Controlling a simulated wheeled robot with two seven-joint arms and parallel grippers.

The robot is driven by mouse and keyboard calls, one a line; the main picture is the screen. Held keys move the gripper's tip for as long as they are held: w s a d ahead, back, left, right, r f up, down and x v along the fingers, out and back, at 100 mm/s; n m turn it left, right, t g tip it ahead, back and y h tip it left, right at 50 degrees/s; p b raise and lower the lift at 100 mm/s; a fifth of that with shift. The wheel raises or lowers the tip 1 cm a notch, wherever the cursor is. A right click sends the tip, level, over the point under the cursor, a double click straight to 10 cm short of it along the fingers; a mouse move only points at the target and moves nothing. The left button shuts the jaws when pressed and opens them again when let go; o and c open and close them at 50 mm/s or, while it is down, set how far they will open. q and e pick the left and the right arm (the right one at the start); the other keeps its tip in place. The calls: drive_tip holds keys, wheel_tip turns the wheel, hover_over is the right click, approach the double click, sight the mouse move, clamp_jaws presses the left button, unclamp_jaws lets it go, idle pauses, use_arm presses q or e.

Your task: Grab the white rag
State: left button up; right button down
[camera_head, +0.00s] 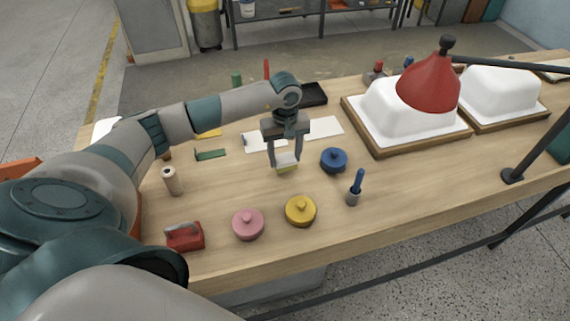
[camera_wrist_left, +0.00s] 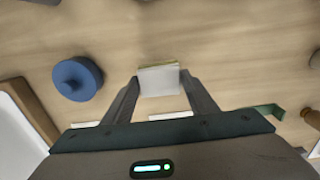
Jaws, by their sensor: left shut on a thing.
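My left gripper (camera_head: 285,162) is near the middle of the wooden table, pointing down. It is shut on the white rag (camera_head: 286,159), a small folded white piece between its two fingers. In the left wrist view the white rag (camera_wrist_left: 158,81) sits between the fingertips (camera_wrist_left: 158,85), with a yellowish edge on its far side. That yellowish part also shows under the rag in the head view. I cannot tell whether the rag touches the table. My right gripper is not in view.
A blue lidded pot (camera_head: 334,160) stands close right of the gripper. Yellow (camera_head: 300,211) and pink (camera_head: 248,225) pots are in front. A blue-handled brush (camera_head: 355,187) stands at right.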

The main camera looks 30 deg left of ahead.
use_arm(q)
drive_tip(key=s+d+r+b, duration=0.4)
drive_tip(key=s+d+r, duration=0.2)
drive_tip(key=s, duration=0.3)
drive_tip(key=shift+s+d+r, duration=0.25)
drive_tip(key=shift+d+r, duration=0.15)
drive_tip(key=shift+r, duration=0.45)
